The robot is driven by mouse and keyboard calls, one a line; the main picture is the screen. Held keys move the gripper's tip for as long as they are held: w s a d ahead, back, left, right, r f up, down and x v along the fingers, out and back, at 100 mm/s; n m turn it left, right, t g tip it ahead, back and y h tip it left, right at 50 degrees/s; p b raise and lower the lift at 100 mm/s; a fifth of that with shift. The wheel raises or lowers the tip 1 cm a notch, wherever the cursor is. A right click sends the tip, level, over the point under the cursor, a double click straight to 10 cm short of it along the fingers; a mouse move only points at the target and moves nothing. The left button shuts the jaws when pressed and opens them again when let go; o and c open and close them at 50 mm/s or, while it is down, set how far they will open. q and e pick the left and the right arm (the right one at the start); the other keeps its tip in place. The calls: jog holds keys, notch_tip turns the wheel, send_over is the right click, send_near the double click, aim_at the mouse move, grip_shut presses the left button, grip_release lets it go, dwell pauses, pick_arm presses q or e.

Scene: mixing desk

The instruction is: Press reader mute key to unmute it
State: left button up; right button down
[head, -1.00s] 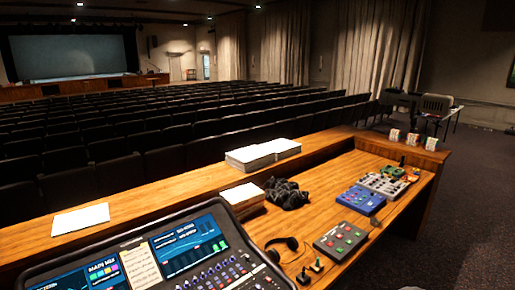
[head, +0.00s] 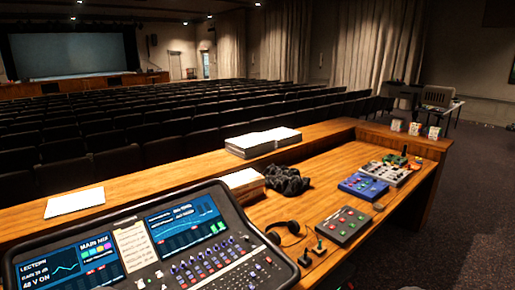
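A black mixing console (head: 255,258) lies on the wooden desk at the lower left. It has two lit screens, a cream note sheet between them, and rows of small knobs and coloured keys. A grey box (head: 343,226) with red and green buttons lies to the right of the console. No label readable as "reader" shows, so I cannot tell which key is the reader mute key. The console's lower part is cut off by the frame. Neither of my grippers can be made out.
Headphones (head: 287,233) and two small black joystick-like pieces (head: 305,257) lie between console and grey box. A blue box (head: 364,186), a knobbed grey unit (head: 391,172), a black cable heap (head: 287,181) and paper stacks (head: 262,142) lie farther back. Bare wood (head: 318,190) lies between them.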

pick_arm(q)
grip_shut()
dwell(1.1)
